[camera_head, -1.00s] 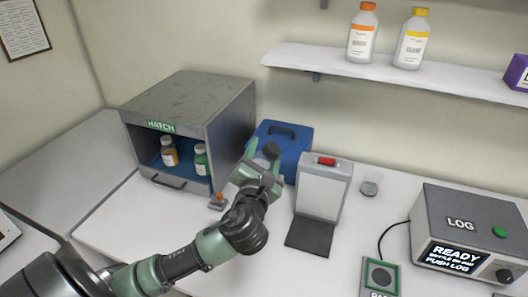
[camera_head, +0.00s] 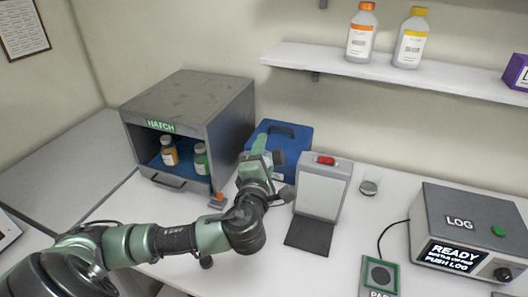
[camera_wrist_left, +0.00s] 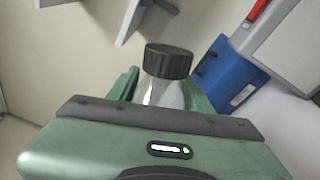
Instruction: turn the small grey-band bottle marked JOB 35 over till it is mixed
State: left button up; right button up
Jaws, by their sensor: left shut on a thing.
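My left gripper (camera_head: 262,158) is raised over the bench, in front of the blue case, in the head view. It is shut on a small clear bottle with a black ribbed cap. The wrist view shows the bottle's cap (camera_wrist_left: 169,61) and upper body (camera_wrist_left: 160,92) between the green fingers (camera_wrist_left: 165,98). The bottle's band and any JOB 35 marking are hidden by the gripper. In the head view the gripper hides most of the bottle. My right gripper is not in view.
A grey HATCH box (camera_head: 190,105) holds two bottles at the left. The blue case (camera_head: 290,140) and a white stand with a red top (camera_head: 322,190) are close by. A LOG unit (camera_head: 465,230) reads READY.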

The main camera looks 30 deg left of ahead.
pick_arm(q)
jog(key=m, duration=0.5)
jog(key=shift+a+r+m, duration=0.1)
jog(key=shift+m, duration=0.3)
dwell(0.5)
jog(key=shift+a, duration=0.1)
